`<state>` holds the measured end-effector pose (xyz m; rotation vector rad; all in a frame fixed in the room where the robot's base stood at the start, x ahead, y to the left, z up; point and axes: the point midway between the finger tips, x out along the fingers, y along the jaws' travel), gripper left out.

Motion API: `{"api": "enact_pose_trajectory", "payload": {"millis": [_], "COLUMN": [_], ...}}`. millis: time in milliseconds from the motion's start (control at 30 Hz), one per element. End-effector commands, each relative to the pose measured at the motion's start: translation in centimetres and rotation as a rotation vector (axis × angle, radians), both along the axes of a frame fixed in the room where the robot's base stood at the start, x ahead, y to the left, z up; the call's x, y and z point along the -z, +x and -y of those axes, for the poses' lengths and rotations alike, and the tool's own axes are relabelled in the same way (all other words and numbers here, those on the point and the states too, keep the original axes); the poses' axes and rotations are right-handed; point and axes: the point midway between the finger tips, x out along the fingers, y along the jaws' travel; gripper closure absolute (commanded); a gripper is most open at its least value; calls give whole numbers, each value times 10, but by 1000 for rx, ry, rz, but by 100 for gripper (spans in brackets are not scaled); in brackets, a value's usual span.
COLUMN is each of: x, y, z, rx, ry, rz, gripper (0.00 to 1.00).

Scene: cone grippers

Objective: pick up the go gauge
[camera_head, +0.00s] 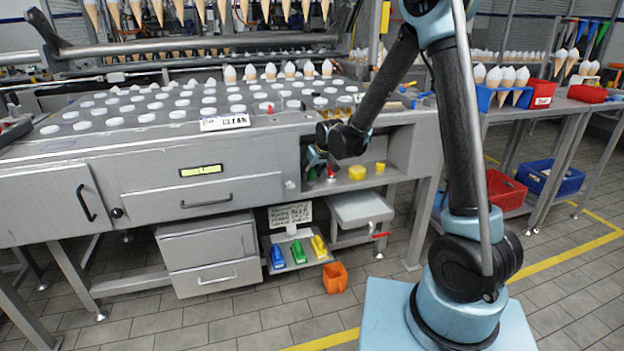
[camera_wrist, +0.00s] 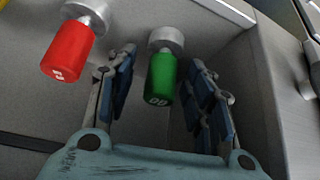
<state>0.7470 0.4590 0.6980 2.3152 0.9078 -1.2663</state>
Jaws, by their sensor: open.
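The go gauge (camera_wrist: 161,82) has a green handle with white lettering and a grey metal end. In the wrist view it lies between the two blue-padded fingers of my open gripper (camera_wrist: 163,72), with gaps showing on both sides. A red-handled gauge (camera_wrist: 68,50) with a metal end is to its left, outside the left finger. In the head view my gripper (camera_head: 317,158) reaches into an open recess in the front of the grey machine.
The recess (camera_head: 400,150) has a side wall close to my right finger. Yellow round pieces (camera_head: 357,172) stand right of the gripper. The machine top (camera_head: 60,142) above carries white discs and cones. A small shelf below holds blue, green and yellow items beside an orange container (camera_head: 335,278).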

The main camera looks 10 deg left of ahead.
Motion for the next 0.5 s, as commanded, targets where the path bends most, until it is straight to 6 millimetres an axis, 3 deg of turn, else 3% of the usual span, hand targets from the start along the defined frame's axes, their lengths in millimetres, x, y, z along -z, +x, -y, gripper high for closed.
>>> {"api": "enact_pose_trajectory", "payload": {"millis": [300,500], "x": [3,3], "y": [1,1], "z": [-1,-1], "rx": [0,0], "ry": [0,0], "rz": [0,0], "gripper": [52,95]}}
